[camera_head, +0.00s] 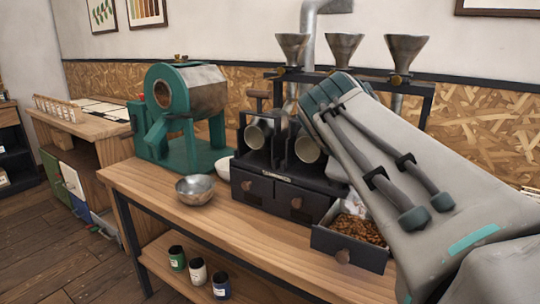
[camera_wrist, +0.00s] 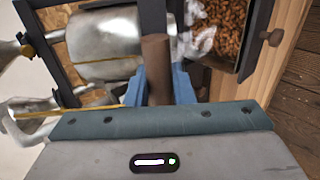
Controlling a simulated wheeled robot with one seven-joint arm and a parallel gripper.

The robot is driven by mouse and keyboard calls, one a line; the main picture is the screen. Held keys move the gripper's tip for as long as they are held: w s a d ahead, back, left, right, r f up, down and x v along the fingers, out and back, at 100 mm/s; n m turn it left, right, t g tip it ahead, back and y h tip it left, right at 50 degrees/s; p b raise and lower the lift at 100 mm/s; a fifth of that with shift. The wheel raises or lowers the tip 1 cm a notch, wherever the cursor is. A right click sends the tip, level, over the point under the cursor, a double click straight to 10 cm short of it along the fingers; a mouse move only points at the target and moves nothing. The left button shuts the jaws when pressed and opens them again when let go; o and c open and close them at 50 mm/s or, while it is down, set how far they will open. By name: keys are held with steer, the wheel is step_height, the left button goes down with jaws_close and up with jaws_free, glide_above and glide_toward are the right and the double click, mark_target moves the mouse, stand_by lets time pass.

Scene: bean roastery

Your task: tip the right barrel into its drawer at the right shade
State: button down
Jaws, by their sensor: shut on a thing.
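In the wrist view, my gripper (camera_wrist: 160,92) is shut on a brown wooden handle (camera_wrist: 156,58). The silver right barrel (camera_wrist: 105,42) lies beside the handle; how far it is tipped is hard to tell. Pale wisps (camera_wrist: 200,35) hang between the barrel and the open drawer (camera_wrist: 257,42). Medium-brown beans (camera_wrist: 212,25) lie in the drawer. In the head view, the same drawer (camera_head: 340,250) stands pulled out at the right, with brown beans (camera_head: 360,228) in it. My arm hides the right barrel and my gripper there.
The left barrel (camera_head: 256,134) and middle barrel (camera_head: 307,149) sit above shut drawers (camera_head: 270,194). Metal funnels (camera_head: 344,45) stand above. A steel bowl (camera_head: 195,190) and a green roaster (camera_head: 180,115) are further left on the bench (camera_head: 150,190). Small jars (camera_head: 198,272) stand on the shelf below.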

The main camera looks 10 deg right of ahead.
steer(key=shift+s+f, duration=0.1)
steer(key=shift+f, duration=0.4)
steer(key=c, duration=1.2)
jaws_free()
steer(key=shift+a, duration=0.15)
steer(key=shift+c, duration=0.2)
steer(key=shift+r, duration=0.15)
